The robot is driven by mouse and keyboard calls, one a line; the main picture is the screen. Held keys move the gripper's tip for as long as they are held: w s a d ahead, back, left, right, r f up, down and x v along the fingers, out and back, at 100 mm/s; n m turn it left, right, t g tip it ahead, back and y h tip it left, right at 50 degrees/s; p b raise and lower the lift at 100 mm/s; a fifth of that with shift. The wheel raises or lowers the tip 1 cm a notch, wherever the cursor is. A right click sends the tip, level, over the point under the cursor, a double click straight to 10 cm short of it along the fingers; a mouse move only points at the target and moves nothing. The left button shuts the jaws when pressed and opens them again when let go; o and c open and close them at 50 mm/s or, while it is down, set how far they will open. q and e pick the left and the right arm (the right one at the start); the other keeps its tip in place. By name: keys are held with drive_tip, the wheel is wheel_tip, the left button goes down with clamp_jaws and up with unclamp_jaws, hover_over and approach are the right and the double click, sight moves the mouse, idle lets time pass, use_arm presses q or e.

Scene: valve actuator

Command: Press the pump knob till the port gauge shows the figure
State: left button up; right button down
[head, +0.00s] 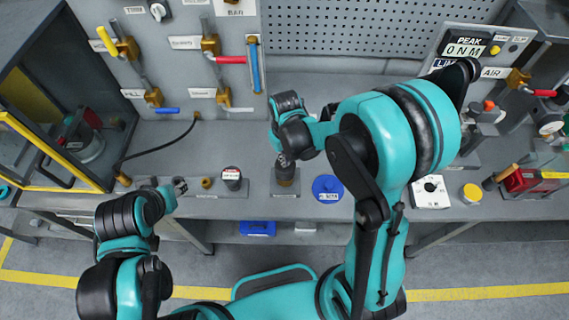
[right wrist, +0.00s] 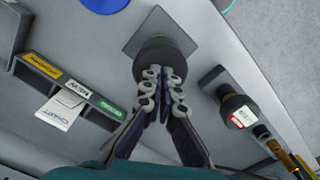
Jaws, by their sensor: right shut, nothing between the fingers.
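A dark round knob (right wrist: 160,48) on a square grey plate is in front of my right gripper (right wrist: 162,76) in the right wrist view. That gripper is shut and empty, its fingertips over the knob; whether they touch it I cannot tell. In the head view the knob (head: 286,178) stands on the bench just under the right gripper (head: 284,160). A similar dark knob with a red-and-white label (head: 232,178) stands to its left, and also shows in the right wrist view (right wrist: 238,112). My left gripper (head: 180,186) is at the bench's front edge. I cannot identify the port gauge.
A blue round piece (head: 327,187) lies right of the knob. A white box with a dial (head: 430,190) is farther right. A display reading PEAK 0 NM (head: 466,48) stands at the back right. A valve panel (head: 190,60) rises behind. A yellow-framed cabinet (head: 50,130) is at left.

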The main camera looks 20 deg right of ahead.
drive_tip(key=shift+f+b, duration=2.15)
drive_tip(key=shift+f, duration=0.35)
drive_tip(key=shift+r+p, duration=2.45)
drive_tip(key=shift+r, duration=1.1)
